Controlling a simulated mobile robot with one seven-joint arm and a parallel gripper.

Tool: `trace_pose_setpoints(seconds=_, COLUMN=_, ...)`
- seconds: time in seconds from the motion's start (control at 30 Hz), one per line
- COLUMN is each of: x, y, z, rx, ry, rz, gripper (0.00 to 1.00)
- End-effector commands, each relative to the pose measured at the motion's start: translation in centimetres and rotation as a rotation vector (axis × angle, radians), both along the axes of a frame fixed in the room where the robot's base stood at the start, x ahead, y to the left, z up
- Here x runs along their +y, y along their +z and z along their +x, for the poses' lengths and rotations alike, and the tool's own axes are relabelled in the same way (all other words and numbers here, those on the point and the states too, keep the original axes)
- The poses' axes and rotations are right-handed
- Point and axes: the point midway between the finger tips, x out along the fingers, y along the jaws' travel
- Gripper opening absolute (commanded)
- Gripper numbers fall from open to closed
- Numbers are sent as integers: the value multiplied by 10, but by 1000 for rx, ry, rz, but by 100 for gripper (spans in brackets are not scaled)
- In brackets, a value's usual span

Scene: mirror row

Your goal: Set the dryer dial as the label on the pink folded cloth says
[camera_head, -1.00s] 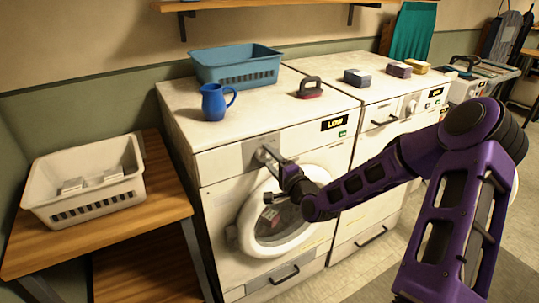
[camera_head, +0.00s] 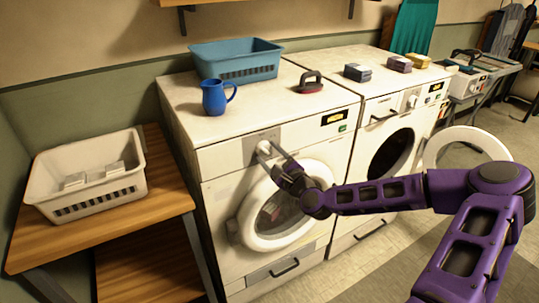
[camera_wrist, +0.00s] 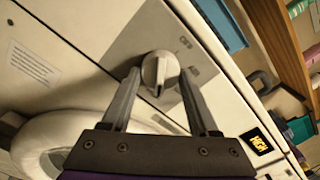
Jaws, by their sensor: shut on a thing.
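A round white dial (camera_wrist: 160,70) sits on a grey panel on the front of the left white machine (camera_head: 230,190). My gripper (camera_head: 265,149) is at this dial. In the wrist view the fingers of my gripper (camera_wrist: 159,78) flank the dial, shut on its sides. The machine's small display (camera_head: 335,117) shows orange characters too small to read; it also shows in the wrist view (camera_wrist: 257,142). A mauve-pink folded cloth (camera_head: 398,64) lies on the right white machine (camera_head: 366,107); I cannot read any label on it.
A grey-blue cloth (camera_head: 357,72) and a yellow cloth (camera_head: 418,60) flank the mauve one. A white basket (camera_head: 85,190) stands on a wooden table. The right machine's round door (camera_head: 437,140) hangs open.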

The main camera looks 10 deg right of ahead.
Motion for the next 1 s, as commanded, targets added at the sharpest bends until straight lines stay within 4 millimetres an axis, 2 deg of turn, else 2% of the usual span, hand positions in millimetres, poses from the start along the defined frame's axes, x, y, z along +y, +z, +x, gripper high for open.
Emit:
trace_pose_setpoints(seconds=0.4, x=1, y=0, z=0, rx=49, ry=0, rz=154, gripper=5)
trace_pose_setpoints(seconds=0.9, x=1, y=0, z=0, rx=55, ry=-1, rz=170, gripper=5)
trace_pose_setpoints(seconds=0.93, x=1, y=0, z=0, rx=55, ry=-1, rz=170, gripper=64)
trace_pose_setpoints(seconds=1.0, x=1, y=0, z=0, rx=54, ry=-1, rz=169, gripper=77)
